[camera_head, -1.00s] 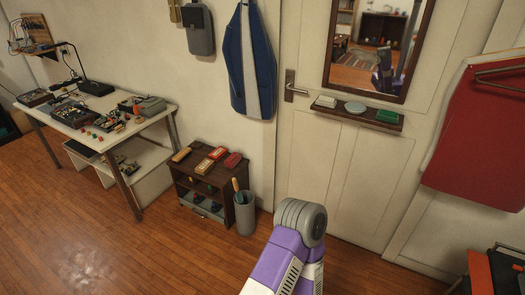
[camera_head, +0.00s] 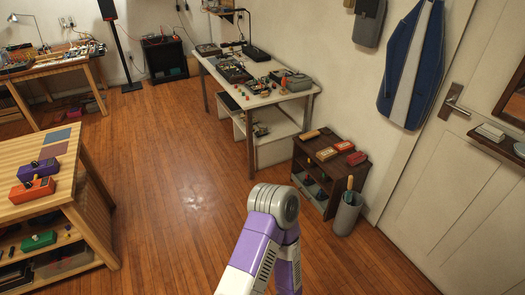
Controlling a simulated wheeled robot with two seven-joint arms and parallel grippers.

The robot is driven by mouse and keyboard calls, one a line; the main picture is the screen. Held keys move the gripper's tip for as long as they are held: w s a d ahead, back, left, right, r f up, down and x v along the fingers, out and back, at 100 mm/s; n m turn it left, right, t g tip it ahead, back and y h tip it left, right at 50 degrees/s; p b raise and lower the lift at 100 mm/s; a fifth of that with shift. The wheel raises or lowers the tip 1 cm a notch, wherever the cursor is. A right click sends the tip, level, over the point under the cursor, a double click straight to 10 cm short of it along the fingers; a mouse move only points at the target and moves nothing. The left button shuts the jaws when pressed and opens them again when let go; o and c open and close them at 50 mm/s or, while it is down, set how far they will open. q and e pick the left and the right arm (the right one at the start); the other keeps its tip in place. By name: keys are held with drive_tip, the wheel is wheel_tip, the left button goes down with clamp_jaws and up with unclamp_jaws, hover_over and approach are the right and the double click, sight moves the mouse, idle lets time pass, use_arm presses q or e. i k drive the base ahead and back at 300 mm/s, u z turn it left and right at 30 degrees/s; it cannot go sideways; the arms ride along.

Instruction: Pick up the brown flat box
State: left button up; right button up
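A small flat tan-brown box (camera_head: 310,135) lies at the left end of the top of a dark wooden cabinet (camera_head: 329,170) by the wall. It may be the brown flat box, but it is small and I cannot be sure. Beside it on the same top lie orange-red flat boxes (camera_head: 327,153) and a darker red one (camera_head: 357,158). One of my arms, purple and white with a grey joint, rises from the bottom middle. Neither gripper shows in this view.
A white table (camera_head: 290,99) with electronics stands left of the cabinet. A grey bin (camera_head: 346,214) stands at its right, near the door (camera_head: 455,180). A wooden shelf unit (camera_head: 95,205) with pedals is at left. The wooden floor (camera_head: 165,170) between is clear.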

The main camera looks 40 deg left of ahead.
sight(329, 153)
drive_tip(key=u, duration=1.9)
drive_tip(key=i, duration=3.3)
drive_tip(key=z, duration=2.05)
drive_tip(key=i, duration=0.5)
drive_tip(key=u, duration=0.05)
